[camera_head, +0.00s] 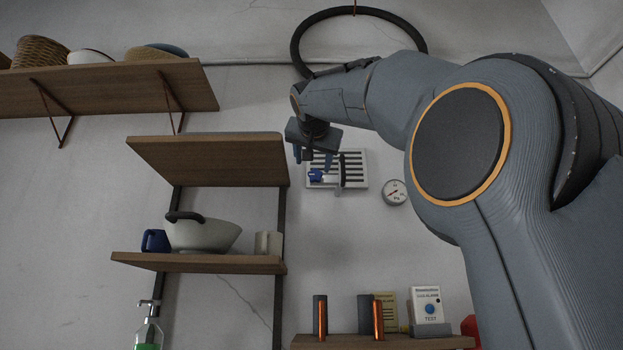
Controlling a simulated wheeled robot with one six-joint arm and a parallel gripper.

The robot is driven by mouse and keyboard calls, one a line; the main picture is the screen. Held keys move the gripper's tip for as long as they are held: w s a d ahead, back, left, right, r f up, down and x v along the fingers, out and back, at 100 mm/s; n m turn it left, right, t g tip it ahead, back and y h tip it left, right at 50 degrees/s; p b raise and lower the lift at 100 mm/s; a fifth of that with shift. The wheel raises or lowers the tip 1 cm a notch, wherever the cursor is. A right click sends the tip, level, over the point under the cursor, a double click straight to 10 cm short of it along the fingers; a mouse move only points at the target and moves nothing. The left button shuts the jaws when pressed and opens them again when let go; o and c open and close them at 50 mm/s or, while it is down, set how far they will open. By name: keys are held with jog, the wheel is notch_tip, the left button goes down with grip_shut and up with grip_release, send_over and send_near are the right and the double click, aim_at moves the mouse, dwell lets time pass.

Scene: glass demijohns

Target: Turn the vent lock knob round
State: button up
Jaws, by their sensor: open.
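A white vent (354,162) with dark slats is on the wall at the middle of the view. A small blue part, which looks like the lock knob (316,175), shows at the vent's lower left side. My gripper (312,158) is open and points down, just above this knob in the picture. It overlaps the vent's upper left part and hides some of it. Whether a finger touches the knob, or how far off it is in depth, I cannot tell.
A round gauge (395,192) hangs right of the vent. A lower shelf (345,342) carries a test box (427,305). A black hose loop (296,45) hangs above.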

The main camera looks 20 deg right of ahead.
aim_at(315, 174)
jog(key=p+x, duration=0.1)
jog(key=x, duration=0.1)
jog(key=p+x, duration=0.1)
jog(key=x, duration=0.2)
jog(key=p+x, duration=0.1)
jog(key=x, duration=0.1)
jog(key=shift+w+d+p, duration=0.15)
jog(key=shift+d+p, duration=0.2)
jog(key=shift+p, duration=0.05)
jog(key=c, duration=1)
